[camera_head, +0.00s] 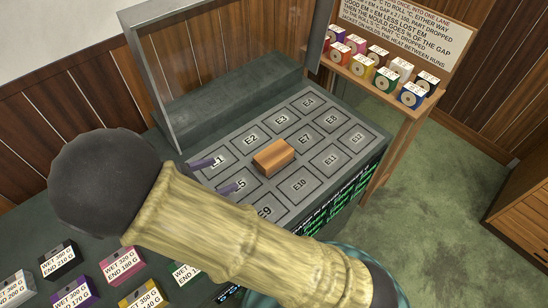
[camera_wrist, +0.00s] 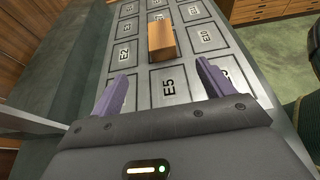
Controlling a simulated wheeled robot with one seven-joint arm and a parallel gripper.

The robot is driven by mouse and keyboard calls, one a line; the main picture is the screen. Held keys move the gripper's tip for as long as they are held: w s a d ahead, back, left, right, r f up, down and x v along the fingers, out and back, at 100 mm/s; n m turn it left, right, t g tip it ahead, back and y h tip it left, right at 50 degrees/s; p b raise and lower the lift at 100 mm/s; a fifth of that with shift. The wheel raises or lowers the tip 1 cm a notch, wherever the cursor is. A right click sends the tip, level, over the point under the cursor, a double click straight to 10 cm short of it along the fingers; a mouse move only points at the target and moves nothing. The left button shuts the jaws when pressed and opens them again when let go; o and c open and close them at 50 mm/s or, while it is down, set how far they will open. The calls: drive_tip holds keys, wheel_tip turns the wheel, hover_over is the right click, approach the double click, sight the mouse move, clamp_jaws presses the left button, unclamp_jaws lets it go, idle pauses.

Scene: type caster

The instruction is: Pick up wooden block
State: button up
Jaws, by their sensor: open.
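The wooden block (camera_head: 273,156) is a small brown box lying on the grey panel of labelled cells, between the cells marked E2, E7 and E10. In the wrist view the block (camera_wrist: 161,41) sits ahead of my gripper, just beyond the E5 cell. My gripper (camera_wrist: 165,85) is open and empty, with its two purple fingers apart on either side of the E5 cell. In the head view its purple fingers (camera_head: 217,175) show near E1 and E5, left of the block and apart from it. My arm hides part of the panel's near left side.
A clear upright screen (camera_head: 225,70) stands behind the panel (camera_head: 327,132). A wooden stand (camera_head: 400,105) at the right holds several coloured boxes. More labelled boxes (camera_head: 123,262) sit at the front left. The cells around the block look clear.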

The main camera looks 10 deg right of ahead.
approach(263, 160)
drive_tip(key=x, duration=0.5)
drive_tip(key=shift+w+d+r+p, duration=0.1)
drive_tip(key=shift+d+r+p, duration=0.1)
drive_tip(key=shift+p, duration=0.15)
drive_tip(key=shift+w+d+f, duration=0.2)
drive_tip(key=shift+d, duration=0.1)
drive_tip(key=shift+f+p+x, duration=0.1)
drive_tip(key=shift+p+x, duration=0.05)
drive_tip(key=shift+x, duration=1.2)
drive_tip(key=shift+f+p+x, duration=0.15)
drive_tip(key=shift+x, duration=1.15)
drive_tip(key=shift+s+a, duration=0.1)
drive_tip(key=c, duration=1.2)
drive_tip(key=shift+o, duration=0.2)
